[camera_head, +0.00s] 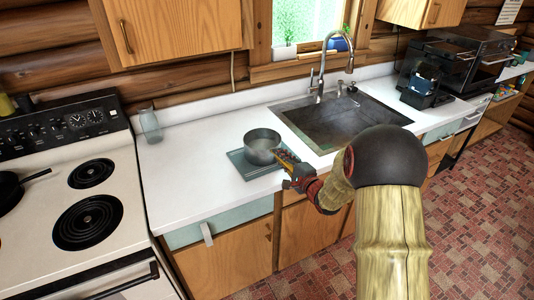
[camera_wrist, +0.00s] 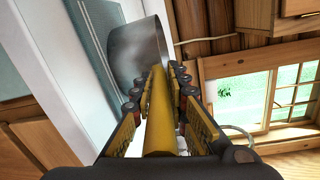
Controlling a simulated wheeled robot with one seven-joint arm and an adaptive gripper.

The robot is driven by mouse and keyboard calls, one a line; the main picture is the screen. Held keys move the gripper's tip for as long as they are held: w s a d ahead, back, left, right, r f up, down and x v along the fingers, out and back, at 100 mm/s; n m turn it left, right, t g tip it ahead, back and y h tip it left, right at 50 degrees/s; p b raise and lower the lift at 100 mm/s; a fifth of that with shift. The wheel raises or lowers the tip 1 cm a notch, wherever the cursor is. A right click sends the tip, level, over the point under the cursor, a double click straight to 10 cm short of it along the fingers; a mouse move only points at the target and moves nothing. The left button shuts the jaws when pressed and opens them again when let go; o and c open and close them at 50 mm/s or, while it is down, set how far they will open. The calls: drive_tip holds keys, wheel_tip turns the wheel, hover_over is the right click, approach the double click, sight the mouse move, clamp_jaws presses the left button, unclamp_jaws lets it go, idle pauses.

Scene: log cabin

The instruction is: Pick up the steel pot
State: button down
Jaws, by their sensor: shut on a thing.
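The steel pot (camera_head: 262,147) is a small grey pan over a grey-teal mat (camera_head: 247,168) on the white counter, left of the sink. My gripper (camera_head: 288,177) is at the pot's near right side, shut on its yellow handle. In the wrist view the yellow handle (camera_wrist: 160,120) runs between the two fingers (camera_wrist: 158,82), and the grey pot body (camera_wrist: 140,50) lies just beyond the fingertips. The pot looks about upright in the head view. I cannot tell whether its base touches the mat.
A stove (camera_head: 85,200) with a black skillet (camera_head: 8,188) stands at the left. A glass jar (camera_head: 150,125) is at the counter's back left. The sink (camera_head: 340,122) and its faucet (camera_head: 320,75) are to the right. A coffee maker (camera_head: 425,85) stands farther right. The counter's front left is clear.

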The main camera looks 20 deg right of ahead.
drive_tip(key=shift+r, duration=0.2)
drive_tip(key=shift+r, duration=0.1)
idle(0.4)
drive_tip(key=shift+w+r, duration=0.1)
drive_tip(key=shift+r, duration=0.05)
drive_tip(key=shift+r+p, duration=1)
drive_tip(key=shift+r, duration=0.55)
drive_tip(key=s+r+p, duration=0.1)
drive_tip(key=s+r, duration=0.1)
drive_tip(key=r, duration=0.1)
drive_tip(key=s+r+p, duration=0.1)
drive_tip(key=s+r, duration=0.1)
drive_tip(key=s, duration=0.1)
drive_tip(key=shift+d+r, duration=0.2)
drive_tip(key=shift+r, duration=0.2)
drive_tip(key=s, duration=0.1)
drive_tip(key=s+r+p, duration=0.1)
drive_tip(key=s, duration=0.1)
drive_tip(key=s+p, duration=0.1)
drive_tip(key=shift+s+d+r, duration=0.15)
drive_tip(key=shift+r, duration=0.2)
drive_tip(key=shift+s+r+p, duration=0.25)
drive_tip(key=shift+s+r, duration=0.05)
drive_tip(key=shift+s, duration=0.45)
drive_tip(key=shift+s+r+p, duration=0.2)
drive_tip(key=shift+s+r, duration=0.15)
drive_tip(key=shift+s, duration=0.45)
drive_tip(key=shift+s+r+p, duration=0.25)
drive_tip(key=shift+s+r, duration=0.05)
drive_tip(key=shift+s, duration=0.45)
